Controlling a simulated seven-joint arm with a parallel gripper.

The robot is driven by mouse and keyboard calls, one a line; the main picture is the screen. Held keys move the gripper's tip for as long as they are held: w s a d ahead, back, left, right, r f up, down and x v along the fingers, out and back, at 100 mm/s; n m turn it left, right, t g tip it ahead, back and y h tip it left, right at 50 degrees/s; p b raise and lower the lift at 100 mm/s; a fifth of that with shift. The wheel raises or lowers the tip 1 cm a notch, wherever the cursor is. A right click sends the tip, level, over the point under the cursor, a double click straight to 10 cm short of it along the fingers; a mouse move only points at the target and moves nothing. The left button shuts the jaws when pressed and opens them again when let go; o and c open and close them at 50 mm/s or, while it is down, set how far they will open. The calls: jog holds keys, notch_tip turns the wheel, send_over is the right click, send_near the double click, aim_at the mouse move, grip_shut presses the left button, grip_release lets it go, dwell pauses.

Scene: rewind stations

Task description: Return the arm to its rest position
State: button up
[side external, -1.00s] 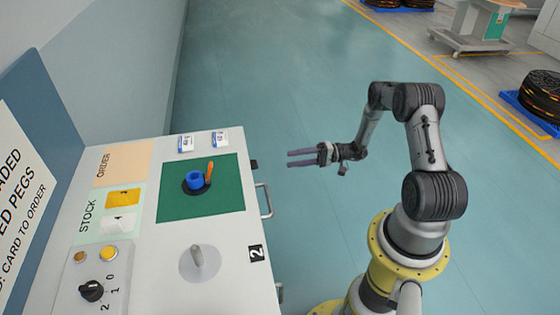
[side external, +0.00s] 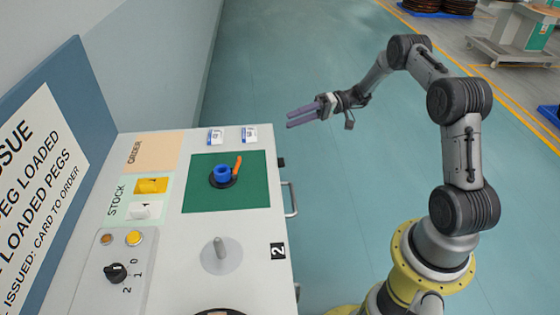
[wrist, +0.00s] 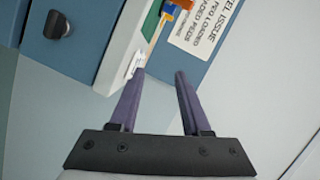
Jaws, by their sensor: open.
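My gripper (side external: 304,115) is open and empty. In the side external view it is held in the air off the right side of the workstation, over the floor, with its fingers pointing left. In the wrist view the two purple fingers (wrist: 157,74) stand apart with nothing between them. My arm is raised and bent above its yellow base. The gripper touches nothing.
The workstation top (side external: 180,232) carries a green mat (side external: 254,196) with a blue ring (side external: 222,172) and orange piece (side external: 238,162), a grey peg (side external: 219,243), and a black knob (side external: 116,273). A metal handle (side external: 292,199) juts from its right side. Open floor (side external: 340,170) surrounds my gripper.

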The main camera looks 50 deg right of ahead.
jog(key=s+a+r+n+g+h, duration=0.2)
jog(key=s+a+r+n+g, duration=0.1)
jog(key=a+r, duration=0.55)
jog(key=s+a+r+n+g+h, duration=0.1)
jog(key=s+a+r+n+g, duration=0.15)
jog(key=a+r, duration=0.55)
jog(key=s+a+r+n+h, duration=0.1)
jog(key=s+a+r+h, duration=0.15)
jog(key=s, duration=0.45)
jog(key=s+a+r+h, duration=0.2)
jog(key=s+a+r, duration=0.1)
jog(key=s, duration=0.4)
jog(key=s+d+f+m+t+h, duration=0.1)
jog(key=s+d+h, duration=0.1)
jog(key=s, duration=0.3)
jog(key=s+d+f+t+h, duration=0.1)
jog(key=s+h, duration=0.1)
jog(key=s, duration=0.3)
jog(key=d+f+m+t+h, duration=0.1)
jog(key=d+f+m+h, duration=0.2)
jog(key=d+m, duration=0.1)
jog(key=shift+s+d+t, duration=0.35)
jog(key=shift+s+d, duration=0.1)
jog(key=shift+d, duration=0.1)
jog(key=shift+f, duration=0.1)
